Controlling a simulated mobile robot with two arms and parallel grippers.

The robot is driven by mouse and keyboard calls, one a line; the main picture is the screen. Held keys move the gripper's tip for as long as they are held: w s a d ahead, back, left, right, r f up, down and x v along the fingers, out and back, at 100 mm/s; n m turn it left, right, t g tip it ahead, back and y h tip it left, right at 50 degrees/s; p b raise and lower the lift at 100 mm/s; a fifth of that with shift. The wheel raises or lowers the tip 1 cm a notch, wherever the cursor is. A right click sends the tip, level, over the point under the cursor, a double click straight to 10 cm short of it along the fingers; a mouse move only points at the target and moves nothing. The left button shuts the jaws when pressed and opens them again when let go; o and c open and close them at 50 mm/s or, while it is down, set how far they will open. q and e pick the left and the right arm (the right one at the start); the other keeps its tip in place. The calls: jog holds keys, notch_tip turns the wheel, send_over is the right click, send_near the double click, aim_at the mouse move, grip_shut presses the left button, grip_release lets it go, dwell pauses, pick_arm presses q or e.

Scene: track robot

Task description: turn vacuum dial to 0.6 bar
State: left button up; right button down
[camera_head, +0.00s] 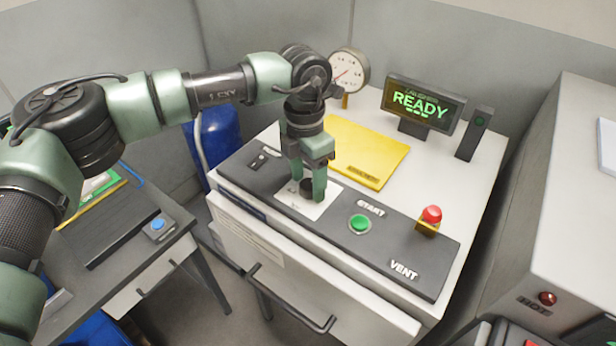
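The vacuum dial (306,187) is a small dark knob on a white plate (318,208) in the machine's dark control panel. My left gripper (307,190) points down over it, with one green finger on each side of the knob. Whether the fingers touch the knob cannot be made out. The dial's scale and pointer are mostly hidden by the fingers. A round gauge (349,72) with a white face and red needle stands at the back; its numbers are too small to read. My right gripper is not in view.
The panel also carries a green START button (360,223), a red button (431,214), a VENT label (404,270) and a switch (262,158). A yellow lid (368,150) lies behind. A screen (424,106) reads READY. A side table (110,250) stands left.

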pick_arm(q)
jog(key=c, duration=1)
grip_shut()
jog(key=shift+f+n+b, duration=0.15)
jog(key=shift+n+b, duration=0.25)
jog(key=shift+b, duration=0.25)
jog(key=n+b, duration=0.6)
jog(key=b, duration=0.2)
jog(key=shift+f, duration=0.1)
jog(key=n+b, duration=0.2)
jog(key=n, duration=0.1)
jog(key=shift+b, duration=0.35)
jog(key=shift+r+n+b, duration=0.25)
jog(key=shift+n+b, duration=0.35)
jog(key=shift+n, duration=0.4)
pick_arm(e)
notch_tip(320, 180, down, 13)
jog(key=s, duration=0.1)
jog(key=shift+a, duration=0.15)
pick_arm(q)
jog(key=shift+t, duration=0.3)
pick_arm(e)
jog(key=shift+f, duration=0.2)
